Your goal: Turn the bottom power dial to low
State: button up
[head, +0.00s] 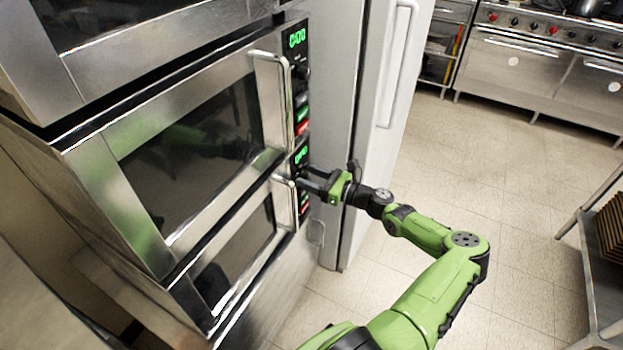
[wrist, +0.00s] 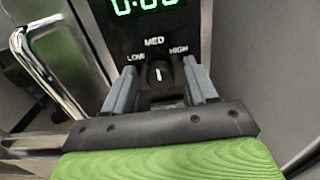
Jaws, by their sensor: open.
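The bottom microwave (head: 235,262) is the lowest of the stacked steel units in the head view. Its control panel has a lit green display (head: 301,156), which also shows in the wrist view (wrist: 142,4). Its black power dial (wrist: 158,73) is in the wrist view, below the labels LOW, MED and HIGH. The dial's white mark points up, toward MED. My gripper (wrist: 160,68) is open, one finger on each side of the dial; I cannot tell whether they touch it. In the head view my gripper (head: 309,178) is at this panel and hides the dial.
The middle microwave (head: 190,140) sits above, with its own panel and a bar handle (head: 286,90). The bottom unit's handle (wrist: 48,72) is left of my gripper. A pale fridge door (head: 385,140) stands close on the right. The tiled floor (head: 510,150) beyond is clear.

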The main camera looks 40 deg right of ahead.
jog(key=c, duration=1)
jog(key=shift+n, duration=0.3)
jog(key=n, duration=0.5)
jog(key=shift+f+n, duration=0.1)
jog(key=shift+n, duration=0.2)
jog(key=n+b, duration=0.1)
jog(key=n, duration=0.4)
jog(key=shift+a+n, duration=0.1)
jog(key=shift+n, duration=0.2)
jog(key=shift+s, duration=0.1)
jog(key=o, duration=1)
